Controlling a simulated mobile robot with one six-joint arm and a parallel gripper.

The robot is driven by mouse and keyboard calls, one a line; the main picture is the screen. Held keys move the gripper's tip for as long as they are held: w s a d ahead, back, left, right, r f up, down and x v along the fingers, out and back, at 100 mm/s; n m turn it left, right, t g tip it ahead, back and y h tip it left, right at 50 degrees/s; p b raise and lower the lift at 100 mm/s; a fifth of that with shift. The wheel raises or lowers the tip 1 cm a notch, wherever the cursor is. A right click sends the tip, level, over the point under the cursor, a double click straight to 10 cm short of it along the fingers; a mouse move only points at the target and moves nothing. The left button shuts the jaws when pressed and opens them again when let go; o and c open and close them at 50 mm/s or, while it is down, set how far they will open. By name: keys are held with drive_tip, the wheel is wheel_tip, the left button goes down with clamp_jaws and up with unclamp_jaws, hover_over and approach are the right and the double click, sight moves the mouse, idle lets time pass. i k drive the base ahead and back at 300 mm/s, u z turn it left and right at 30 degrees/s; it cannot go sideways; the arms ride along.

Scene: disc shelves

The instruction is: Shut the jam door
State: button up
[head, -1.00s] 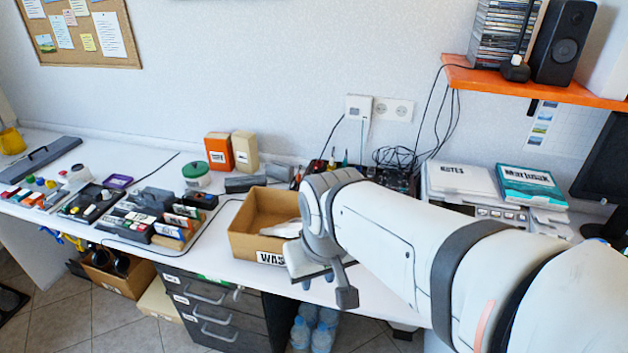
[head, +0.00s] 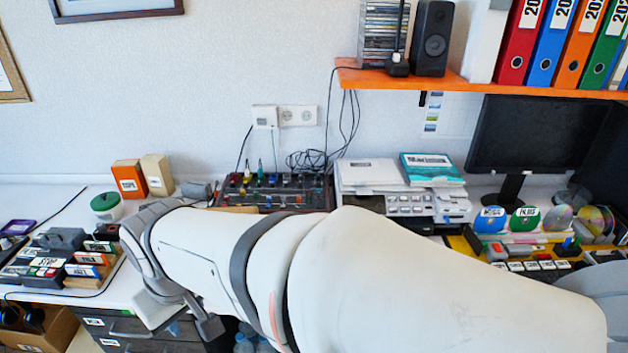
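No door marked jam can be read in the head view. A white printer (head: 385,203) stands at the back of the desk, and it may carry the door, but I cannot make out whether any flap on it is open. My gripper (head: 185,318) hangs at the lower left, past the front edge of the desk in the picture and well apart from the printer. One dark fingertip shows; the rest of the gripper is partly hidden, so I cannot tell its opening. My arm covers much of the desk in front of the printer.
A teal-covered book (head: 432,168) lies on the printer. A mixer with cables (head: 272,194) stands left of it. A yellow rack (head: 462,246) with discs is at right, below a monitor (head: 535,135). An orange shelf (head: 480,86) hangs above.

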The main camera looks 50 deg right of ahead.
sight(474, 241)
drive_tip(key=u, duration=1.2)
drive_tip(key=k, duration=3.05)
drive_tip(key=z, duration=0.7)
drive_tip(key=i, duration=0.15)
drive_tip(key=z, duration=0.65)
